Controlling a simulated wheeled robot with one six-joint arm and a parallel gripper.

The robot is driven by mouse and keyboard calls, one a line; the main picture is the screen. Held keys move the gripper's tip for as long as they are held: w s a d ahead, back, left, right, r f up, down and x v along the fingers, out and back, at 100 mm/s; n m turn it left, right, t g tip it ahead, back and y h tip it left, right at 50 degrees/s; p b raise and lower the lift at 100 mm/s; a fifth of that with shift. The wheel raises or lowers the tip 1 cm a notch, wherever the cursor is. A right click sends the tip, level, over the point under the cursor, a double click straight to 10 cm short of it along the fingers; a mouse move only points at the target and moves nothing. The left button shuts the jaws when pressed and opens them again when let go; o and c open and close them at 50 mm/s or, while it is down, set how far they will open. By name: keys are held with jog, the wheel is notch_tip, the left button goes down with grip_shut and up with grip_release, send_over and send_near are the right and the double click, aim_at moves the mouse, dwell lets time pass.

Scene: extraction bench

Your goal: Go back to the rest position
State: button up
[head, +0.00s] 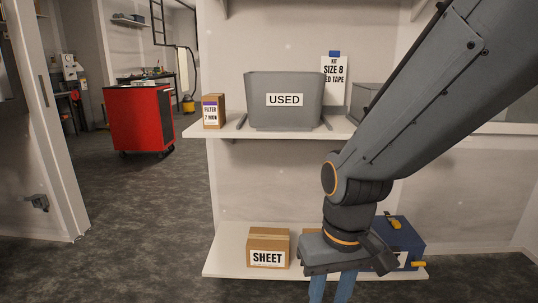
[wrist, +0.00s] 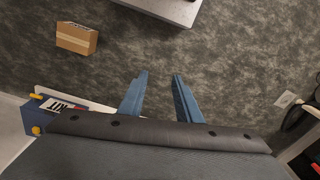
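My gripper (head: 331,292) points down in the head view, in front of the lower shelf (head: 225,262). Its two blue fingers are cut off by the bottom edge. In the wrist view my gripper (wrist: 161,78) shows its fingers spread apart with only the dark floor between them. It is open and holds nothing. My arm reaches in from the upper right and hides parts of both shelves.
The upper shelf (head: 195,130) holds a grey USED bin (head: 284,118) and a FILTER box (head: 213,112). Below are a SHEET box (head: 268,252) and a blue case (head: 408,238) beside my gripper. A red cart (head: 141,118) stands back left. Floor (head: 140,215) at left is clear.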

jog(key=s+d+r+m+p, duration=0.2)
jog(key=d+r+p, duration=0.6)
jog(key=r+p, duration=0.2)
jog(key=shift+s+d+h+p, duration=0.15)
jog(key=shift+d+h+p, duration=0.15)
jog(key=shift+p, duration=0.8)
